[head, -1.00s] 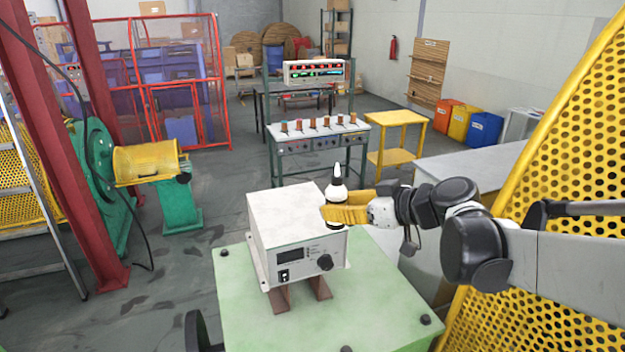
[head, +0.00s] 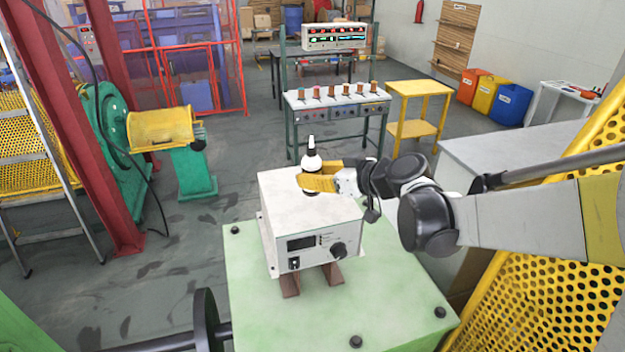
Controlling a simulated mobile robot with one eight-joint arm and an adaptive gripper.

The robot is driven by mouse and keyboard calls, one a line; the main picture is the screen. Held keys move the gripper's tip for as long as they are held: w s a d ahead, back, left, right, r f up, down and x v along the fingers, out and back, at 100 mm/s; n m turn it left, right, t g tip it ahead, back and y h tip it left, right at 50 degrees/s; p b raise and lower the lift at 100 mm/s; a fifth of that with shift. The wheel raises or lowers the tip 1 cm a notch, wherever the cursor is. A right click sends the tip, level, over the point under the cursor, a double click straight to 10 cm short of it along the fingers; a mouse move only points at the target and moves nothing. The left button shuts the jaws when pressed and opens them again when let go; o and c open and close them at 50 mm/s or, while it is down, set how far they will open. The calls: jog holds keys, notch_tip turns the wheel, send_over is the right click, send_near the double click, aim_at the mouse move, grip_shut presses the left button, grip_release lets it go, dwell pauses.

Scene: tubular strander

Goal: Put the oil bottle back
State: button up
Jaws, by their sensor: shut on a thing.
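The oil bottle (head: 312,158) is white with a narrow pointed nozzle and a dark lower part. It stands upright in my gripper (head: 317,183), whose yellow fingers are shut around it. In the head view the bottle overlaps the back part of the top of the white control box (head: 300,188). I cannot tell whether its base touches the box top or hangs above or behind it. The fingers hide the bottle's middle.
The control box stands on brown feet on a green machine top (head: 250,285) with dark bolts. A yellow perforated guard (head: 545,300) is at the right. A grey table (head: 500,155), a yellow side table (head: 420,88) and a bench with spools (head: 337,105) stand behind.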

notch_tip(320, 180, down, 4)
jog(key=shift+w, duration=0.1)
jog(key=shift+f, duration=0.15)
jog(key=o, duration=1.2)
